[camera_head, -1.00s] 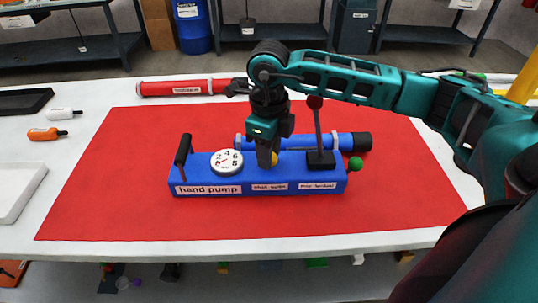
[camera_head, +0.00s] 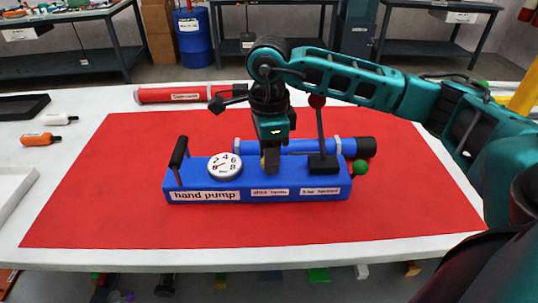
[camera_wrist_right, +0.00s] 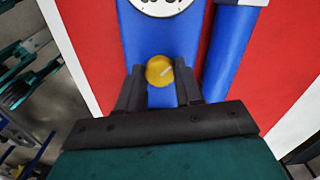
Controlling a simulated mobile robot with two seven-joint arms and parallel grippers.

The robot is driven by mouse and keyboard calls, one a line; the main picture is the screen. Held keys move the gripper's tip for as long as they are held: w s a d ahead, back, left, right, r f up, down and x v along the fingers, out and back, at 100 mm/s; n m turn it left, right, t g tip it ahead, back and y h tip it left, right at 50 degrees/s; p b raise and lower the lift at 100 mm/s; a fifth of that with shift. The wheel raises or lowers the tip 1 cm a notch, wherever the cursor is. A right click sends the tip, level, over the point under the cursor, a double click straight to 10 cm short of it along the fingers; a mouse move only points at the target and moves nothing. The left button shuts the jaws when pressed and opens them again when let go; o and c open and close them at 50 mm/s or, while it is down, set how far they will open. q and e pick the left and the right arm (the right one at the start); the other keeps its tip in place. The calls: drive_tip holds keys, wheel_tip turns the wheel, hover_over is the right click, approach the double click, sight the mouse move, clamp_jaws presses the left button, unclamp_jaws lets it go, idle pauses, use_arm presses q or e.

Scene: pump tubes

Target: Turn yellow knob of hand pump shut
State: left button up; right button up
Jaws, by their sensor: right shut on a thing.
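The blue hand pump (camera_head: 230,190) lies on the red mat, with a dial gauge (camera_head: 225,166), a black handle at its left end and a lever with a red ball at its right. The yellow knob (camera_wrist_right: 160,70) sits on top of the pump body, between the fingers in the right wrist view. A light line runs slantwise across its face. In the head view the fingers hide most of it. My right gripper (camera_head: 270,168) points straight down from above and is shut on the knob. My left gripper is not in view.
A blue tube (camera_head: 300,147) lies close behind the pump, and a green ball (camera_head: 360,168) is at its right end. A red cylinder (camera_head: 173,95) lies at the back. White and orange bottles (camera_head: 40,139) lie at the left. The mat's front is clear.

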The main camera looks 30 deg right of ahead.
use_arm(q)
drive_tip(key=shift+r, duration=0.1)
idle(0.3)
use_arm(e)
drive_tip(key=o, duration=0.6)
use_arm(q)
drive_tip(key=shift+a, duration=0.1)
use_arm(e)
drive_tip(key=o, duration=0.4)
drive_tip(key=shift+o, duration=0.2)
drive_tip(key=shift+r, duration=0.1)
use_arm(q)
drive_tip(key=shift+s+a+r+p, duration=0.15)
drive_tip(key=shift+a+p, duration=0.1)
drive_tip(key=shift+p, duration=0.5)
use_arm(e)
wheel_tip(320, 180, up, 13)
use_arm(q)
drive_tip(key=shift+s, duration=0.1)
